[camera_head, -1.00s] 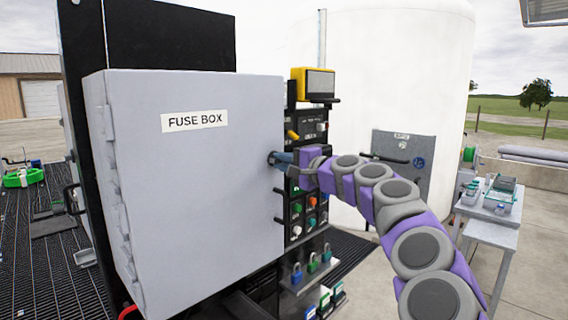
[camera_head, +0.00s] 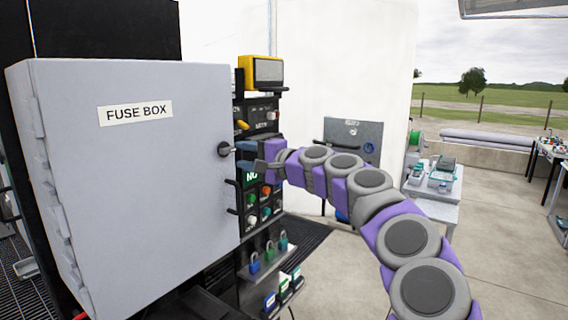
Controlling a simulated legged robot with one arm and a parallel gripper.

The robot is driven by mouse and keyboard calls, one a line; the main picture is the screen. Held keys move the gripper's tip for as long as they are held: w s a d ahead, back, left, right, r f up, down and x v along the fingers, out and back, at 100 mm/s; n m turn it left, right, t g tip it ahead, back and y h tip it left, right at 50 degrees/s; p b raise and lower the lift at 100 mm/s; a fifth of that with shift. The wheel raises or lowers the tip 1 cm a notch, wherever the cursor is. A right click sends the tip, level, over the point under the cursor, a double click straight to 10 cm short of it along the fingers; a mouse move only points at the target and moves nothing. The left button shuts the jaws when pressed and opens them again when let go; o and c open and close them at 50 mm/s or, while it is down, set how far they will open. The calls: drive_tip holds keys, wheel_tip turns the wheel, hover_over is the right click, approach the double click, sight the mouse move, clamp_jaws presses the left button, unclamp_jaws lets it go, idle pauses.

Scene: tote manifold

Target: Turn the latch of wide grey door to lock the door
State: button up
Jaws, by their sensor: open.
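The wide grey door (camera_head: 140,200) of the fuse box is closed flat and faces me, with a "FUSE BOX" label (camera_head: 135,112) near its top. Its latch (camera_head: 224,149), a small dark knob with a handle, is on the right edge of the door. My gripper (camera_head: 242,156) is open just right of the latch. Its fingers overlap the end of the latch handle in the picture, and I cannot tell whether they touch it.
A button panel (camera_head: 262,200) with a yellow-framed display (camera_head: 262,73) stands right of the box. Padlocks (camera_head: 268,256) sit on a shelf below it. A white tank (camera_head: 350,70) and a side table (camera_head: 435,205) stand behind my arm.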

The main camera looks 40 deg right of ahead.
drive_tip(key=v, duration=1.2)
drive_tip(key=shift+s+d+p, duration=0.2)
drive_tip(key=shift+s+p, duration=0.1)
drive_tip(key=s+a+f+n+g+y, duration=0.1)
drive_tip(key=a+f+n+g, duration=0.15)
drive_tip(key=a, duration=0.65)
drive_tip(key=s+a+f+n+g+y, duration=0.1)
drive_tip(key=a+f+n+g+y, duration=0.2)
drive_tip(key=a, duration=0.7)
drive_tip(key=s+a+f+n+g+h, duration=0.3)
drive_tip(key=s+a+f+n+g, duration=0.3)
drive_tip(key=s+a+f, duration=0.35)
drive_tip(key=s+d+f+n+g+h, duration=0.2)
drive_tip(key=s+f+g+h, duration=0.5)
drive_tip(key=s+f, duration=1.3)
drive_tip(key=shift+s+d+b, duration=0.35)
drive_tip(key=shift+s+d, duration=0.3)
drive_tip(key=shift+s, duration=0.3)
